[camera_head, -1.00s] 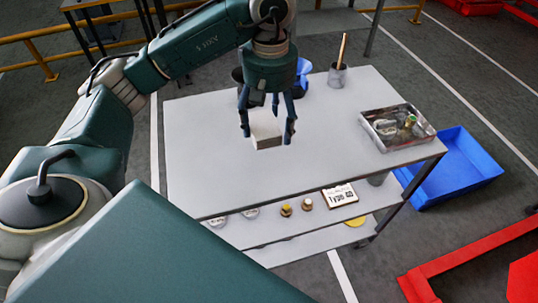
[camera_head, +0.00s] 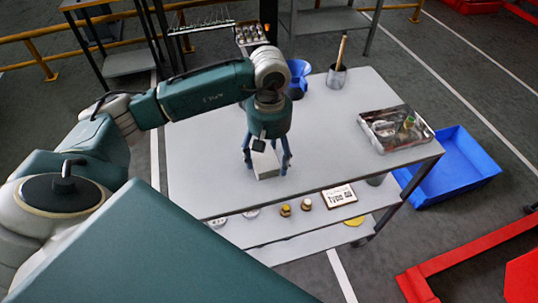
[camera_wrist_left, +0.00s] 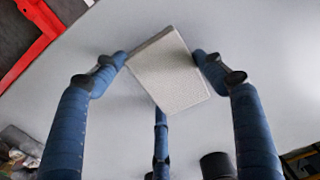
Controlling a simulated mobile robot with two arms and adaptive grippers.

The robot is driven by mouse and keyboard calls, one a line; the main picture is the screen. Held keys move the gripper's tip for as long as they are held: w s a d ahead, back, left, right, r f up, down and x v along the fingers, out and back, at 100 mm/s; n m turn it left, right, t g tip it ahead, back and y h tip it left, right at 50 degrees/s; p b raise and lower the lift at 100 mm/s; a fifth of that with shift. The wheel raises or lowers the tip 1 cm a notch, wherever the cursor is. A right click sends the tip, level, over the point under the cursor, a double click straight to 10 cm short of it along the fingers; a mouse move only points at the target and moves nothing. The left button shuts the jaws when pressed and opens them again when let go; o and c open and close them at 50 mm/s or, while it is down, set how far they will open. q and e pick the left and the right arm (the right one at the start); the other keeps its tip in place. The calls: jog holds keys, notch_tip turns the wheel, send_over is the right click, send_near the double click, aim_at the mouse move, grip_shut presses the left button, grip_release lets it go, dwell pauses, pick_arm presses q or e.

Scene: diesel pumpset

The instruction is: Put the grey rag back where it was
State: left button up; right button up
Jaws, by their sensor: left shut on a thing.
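The grey rag (camera_head: 266,165) looks like a pale, thick folded block with a woven face. My left gripper (camera_head: 265,158) is shut on it, its blue fingers around the rag over the left-middle part of the grey table top (camera_head: 210,190). In the left wrist view the rag (camera_wrist_left: 172,72) sits tilted between the fingertips of the gripper (camera_wrist_left: 160,62). The rag is low over the table; I cannot tell if it touches. My right gripper is not in view.
A metal tray with parts (camera_head: 368,127) stands at the table's right end. A cup with a stick (camera_head: 337,77) and a blue funnel-like thing (camera_head: 299,72) stand at the back. A blue crate (camera_head: 470,178) lies on the floor. The table around the rag is clear.

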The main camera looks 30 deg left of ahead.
aim_at(269, 156)
pick_arm(q)
jog(key=shift+f, duration=0.1)
jog(key=o, duration=0.6)
jog(key=shift+f, duration=0.1)
jog(key=o, duration=0.4)
jog(key=shift+r, duration=0.35)
notch_tip(269, 156, up, 12)
jog(key=shift+f+b, duration=0.1)
jog(key=shift+b, duration=0.8)
